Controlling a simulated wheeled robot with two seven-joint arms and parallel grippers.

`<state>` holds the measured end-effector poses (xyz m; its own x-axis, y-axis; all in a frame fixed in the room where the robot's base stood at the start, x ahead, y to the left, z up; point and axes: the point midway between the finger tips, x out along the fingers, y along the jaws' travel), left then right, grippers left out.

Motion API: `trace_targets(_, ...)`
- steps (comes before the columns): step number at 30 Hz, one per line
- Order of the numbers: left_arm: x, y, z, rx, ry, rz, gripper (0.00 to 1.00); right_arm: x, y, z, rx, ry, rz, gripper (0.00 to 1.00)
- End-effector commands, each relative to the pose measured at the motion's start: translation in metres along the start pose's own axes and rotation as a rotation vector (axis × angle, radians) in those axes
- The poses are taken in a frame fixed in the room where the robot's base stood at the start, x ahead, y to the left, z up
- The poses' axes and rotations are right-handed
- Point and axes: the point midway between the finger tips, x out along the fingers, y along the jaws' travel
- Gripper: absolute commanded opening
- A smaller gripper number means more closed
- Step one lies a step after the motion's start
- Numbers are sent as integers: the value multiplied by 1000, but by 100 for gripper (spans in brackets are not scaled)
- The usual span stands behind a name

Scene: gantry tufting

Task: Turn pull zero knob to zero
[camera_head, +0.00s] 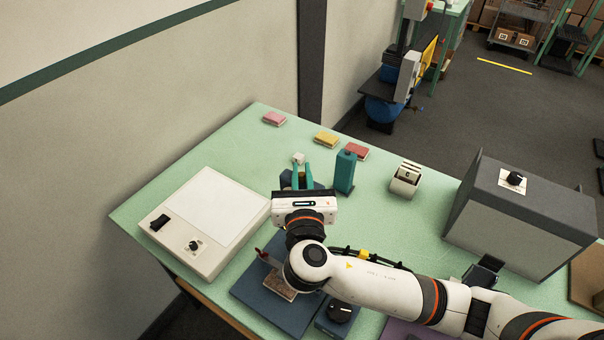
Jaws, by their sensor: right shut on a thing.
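My right gripper (303,172) reaches over the table from the lower right, its teal fingers pointing away from me. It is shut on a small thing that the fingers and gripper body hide. A dark blue block (285,181) and a small white piece (298,157) show close by the fingers. I cannot tell which knob is the pull zero knob. Black knobs show on the white flat box (229,214), where one knob (195,245) is at the front, and on the grey box, where another knob (515,178) sits on a white label. My left gripper is not in view.
A round black dial (340,312) sits beside the blue plate (252,292), below my arm. A teal block (345,172) stands right of the fingers. The grey box (510,218) takes up the right. Pink, yellow and red pads lie at the back.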

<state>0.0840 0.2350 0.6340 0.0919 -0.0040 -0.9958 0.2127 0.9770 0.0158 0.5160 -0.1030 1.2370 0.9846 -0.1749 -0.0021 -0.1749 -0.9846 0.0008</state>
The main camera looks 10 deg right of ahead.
Motion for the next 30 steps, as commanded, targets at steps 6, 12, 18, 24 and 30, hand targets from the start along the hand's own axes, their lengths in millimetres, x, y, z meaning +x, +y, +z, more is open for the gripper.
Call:
trace_targets(6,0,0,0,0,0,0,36,1,1,-5,3,11,2,0)
trace_targets(12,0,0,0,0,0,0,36,1,1,-4,2,8,1,32)
trace_targets(18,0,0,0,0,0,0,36,1,0,-2,1,5,0,32)
trace_targets(24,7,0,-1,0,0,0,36,-14,-1,2,3,3,-3,32)
trace_targets(30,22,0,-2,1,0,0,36,-56,-1,3,5,1,-4,32)
